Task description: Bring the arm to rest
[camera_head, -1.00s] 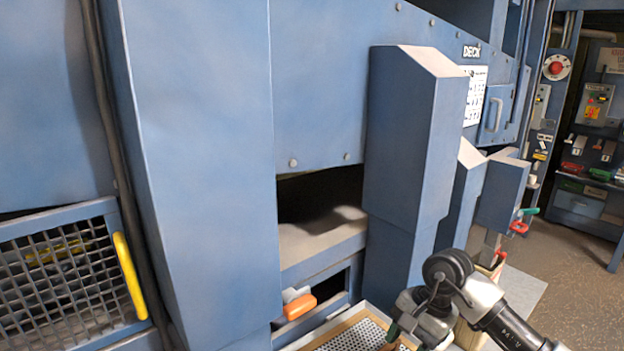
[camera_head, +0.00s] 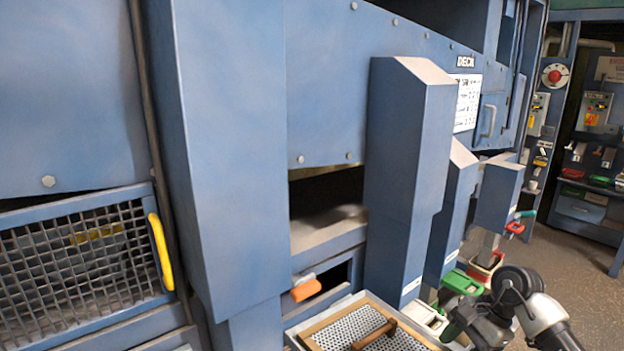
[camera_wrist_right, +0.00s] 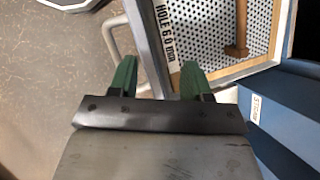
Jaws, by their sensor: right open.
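My right arm (camera_head: 515,300) comes in at the lower right of the head view, bent at a dark joint. My right gripper (camera_wrist_right: 158,78) shows in the wrist view as two green fingers held apart, with nothing between them. It is beside a wooden-framed perforated screen (camera_head: 345,330) and apart from it as far as I can tell. The screen's frame also shows at the top of the wrist view (camera_wrist_right: 228,72). My left gripper is in neither view.
Blue machine housings (camera_head: 408,150) with chutes stand close in front. An orange handle (camera_head: 305,290) juts out by a dark opening. Open brown floor (camera_head: 570,260) lies to the right.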

